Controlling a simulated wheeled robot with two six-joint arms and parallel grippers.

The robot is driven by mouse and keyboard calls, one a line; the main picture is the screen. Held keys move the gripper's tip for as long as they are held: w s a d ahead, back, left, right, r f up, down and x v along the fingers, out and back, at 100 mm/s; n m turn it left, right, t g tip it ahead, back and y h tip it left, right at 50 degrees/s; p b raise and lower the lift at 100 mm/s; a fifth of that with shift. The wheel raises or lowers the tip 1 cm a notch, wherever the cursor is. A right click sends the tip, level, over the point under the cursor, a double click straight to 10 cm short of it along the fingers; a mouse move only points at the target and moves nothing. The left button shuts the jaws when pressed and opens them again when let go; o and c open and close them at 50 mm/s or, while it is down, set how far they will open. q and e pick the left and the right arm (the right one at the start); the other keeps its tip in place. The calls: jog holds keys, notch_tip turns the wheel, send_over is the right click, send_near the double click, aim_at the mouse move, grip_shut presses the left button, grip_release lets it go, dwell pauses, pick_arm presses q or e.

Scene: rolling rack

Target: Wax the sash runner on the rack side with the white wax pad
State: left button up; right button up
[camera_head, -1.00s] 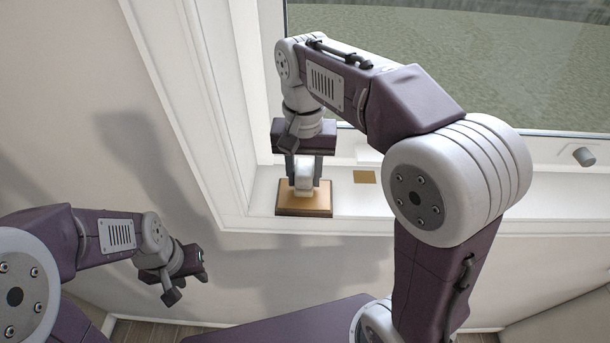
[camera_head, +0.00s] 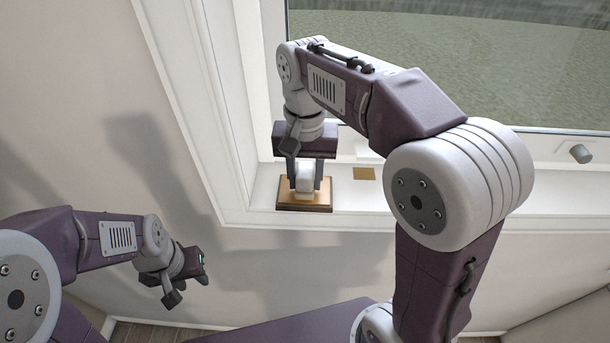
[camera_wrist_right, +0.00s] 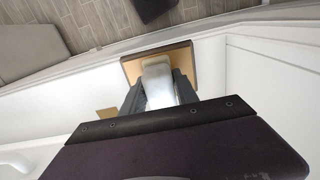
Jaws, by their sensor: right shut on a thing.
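The white wax pad (camera_head: 304,177) is held between the fingers of my right gripper (camera_head: 304,186), which is shut on it over the window sill. The pad also shows in the right wrist view (camera_wrist_right: 158,84). Its lower end is at a dark-edged tan block (camera_head: 304,202), which also shows in the right wrist view (camera_wrist_right: 182,57); whether they are joined or only touching I cannot tell. My left gripper (camera_head: 188,283) hangs at the lower left, away from the sill, with nothing visible in it; its finger gap is unclear. I cannot make out the sash runner for certain.
A small flat tan square (camera_head: 364,173) lies on the white sill (camera_head: 352,203) right of the block. A grey knob (camera_head: 581,153) is at the far right. The white window frame (camera_head: 191,88) rises close to the left of my right gripper.

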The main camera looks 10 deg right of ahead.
aim_at(305, 169)
jog(key=shift+w+f, duration=0.3)
jog(key=shift+f, duration=0.1)
jog(key=shift+s, duration=0.15)
dwell(0.5)
notch_tip(305, 169, up, 7)
jog(key=p, duration=0.7)
jog(key=shift+r, duration=0.1)
dwell(0.5)
